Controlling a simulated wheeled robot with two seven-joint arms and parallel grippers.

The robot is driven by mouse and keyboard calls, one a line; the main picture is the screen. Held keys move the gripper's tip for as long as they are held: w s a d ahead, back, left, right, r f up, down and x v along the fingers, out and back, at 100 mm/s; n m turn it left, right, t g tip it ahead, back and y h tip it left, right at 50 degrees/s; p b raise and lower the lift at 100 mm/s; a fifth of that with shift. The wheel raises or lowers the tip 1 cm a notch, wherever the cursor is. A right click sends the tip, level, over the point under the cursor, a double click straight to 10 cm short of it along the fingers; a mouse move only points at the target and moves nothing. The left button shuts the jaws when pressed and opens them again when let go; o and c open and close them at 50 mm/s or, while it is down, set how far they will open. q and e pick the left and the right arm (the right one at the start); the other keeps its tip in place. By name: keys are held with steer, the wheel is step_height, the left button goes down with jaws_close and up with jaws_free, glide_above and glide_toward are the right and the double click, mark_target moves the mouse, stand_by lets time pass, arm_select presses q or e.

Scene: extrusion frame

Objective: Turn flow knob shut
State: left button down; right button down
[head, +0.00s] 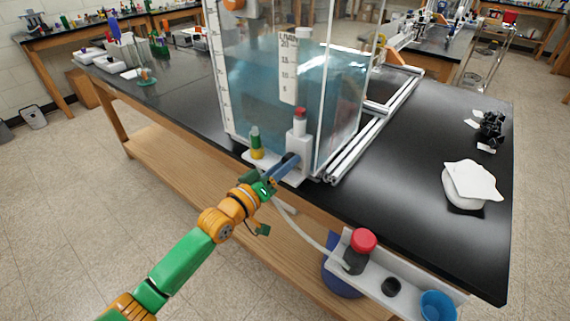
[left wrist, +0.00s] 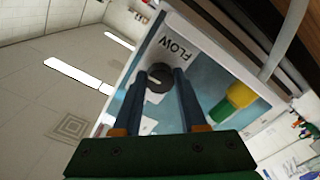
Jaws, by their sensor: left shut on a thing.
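The flow knob (left wrist: 158,77) is a round dark knob with a pale pointer mark, on a pale panel beside the printed FLOW label (left wrist: 176,47) in the left wrist view. My left gripper (left wrist: 160,84) has its two blue fingers on either side of the knob and is shut on it. In the head view my left gripper (head: 286,167) reaches the white block (head: 300,150) at the front of the clear water tank (head: 260,85); its fingers mostly hide the knob there. My right gripper is not in view.
A yellow and green fitting (left wrist: 232,102) sits close beside the fingers. A pale hose (head: 298,215) runs down from the tank front to a red-capped bottle (head: 361,247) in a white holder. The black bench top (head: 420,130) is mostly clear right of the tank.

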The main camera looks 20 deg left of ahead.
arm_select(q)
steer(key=shift+r, duration=0.15)
steer(key=shift+c, duration=2.2)
jaws_free()
steer(key=shift+w, duration=0.1)
steer(key=v, duration=0.7)
steer(key=shift+b, duration=0.35)
